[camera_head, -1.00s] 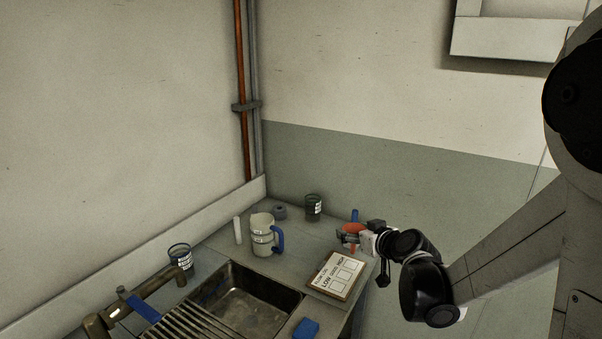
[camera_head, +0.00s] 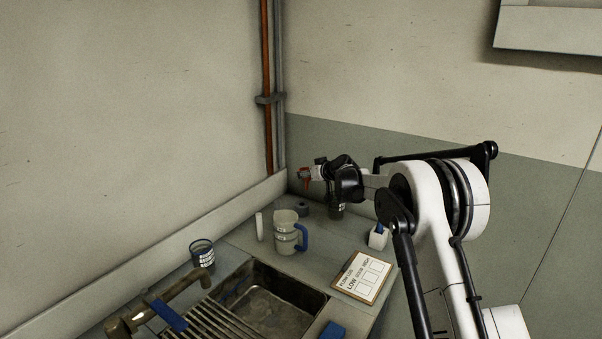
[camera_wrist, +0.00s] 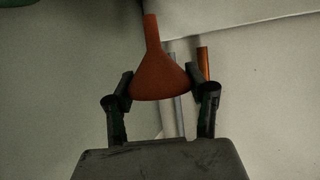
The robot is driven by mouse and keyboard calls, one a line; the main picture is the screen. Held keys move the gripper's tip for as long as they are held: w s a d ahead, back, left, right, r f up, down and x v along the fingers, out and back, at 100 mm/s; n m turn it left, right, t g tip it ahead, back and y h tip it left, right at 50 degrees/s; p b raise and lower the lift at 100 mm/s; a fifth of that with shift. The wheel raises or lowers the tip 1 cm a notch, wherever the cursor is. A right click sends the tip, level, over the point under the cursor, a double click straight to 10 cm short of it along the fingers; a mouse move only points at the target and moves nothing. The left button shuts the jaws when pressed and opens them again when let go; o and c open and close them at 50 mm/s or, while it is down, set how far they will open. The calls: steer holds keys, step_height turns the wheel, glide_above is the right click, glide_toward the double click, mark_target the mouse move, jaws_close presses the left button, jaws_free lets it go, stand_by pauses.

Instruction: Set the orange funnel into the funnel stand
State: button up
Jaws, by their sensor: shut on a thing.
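The orange funnel (camera_head: 304,174) is held in the air at the back of the counter, near the wall corner. My gripper (camera_head: 311,172) is shut on it. In the wrist view the funnel (camera_wrist: 160,75) sits between the two fingers (camera_wrist: 160,88), gripped at its cone, with its spout toward the picture's top. A small dark grey ring-like piece (camera_head: 302,209) lies on the counter below the funnel and apart from it. It may be the funnel stand, but I cannot tell for sure.
A dark labelled cup (camera_head: 337,210) stands below my wrist. A beige jug with a blue handle (camera_head: 286,232), a white cylinder (camera_head: 259,227), a white holder with blue (camera_head: 378,236) and a clipboard (camera_head: 362,276) stand or lie nearby. The sink (camera_head: 262,300) is in front.

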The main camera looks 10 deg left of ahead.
steer(key=shift+w+a+f, duration=0.1)
steer(key=shift+w+a, duration=0.15)
steer(key=shift+a, duration=0.3)
steer(key=shift+w+a, duration=0.25)
steer(key=shift+a, duration=0.3)
steer(key=shift+s+f+b, duration=0.1)
steer(key=shift+b, duration=0.3)
steer(key=shift+c, duration=0.2)
steer(key=shift+f+b, duration=1.7)
steer(key=shift+f, duration=1.1)
steer(key=shift+f+b, duration=1.8)
steer(key=shift+f, duration=0.4)
steer(key=o, duration=1.3)
steer(key=shift+d, duration=0.1)
steer(key=v, duration=1.2)
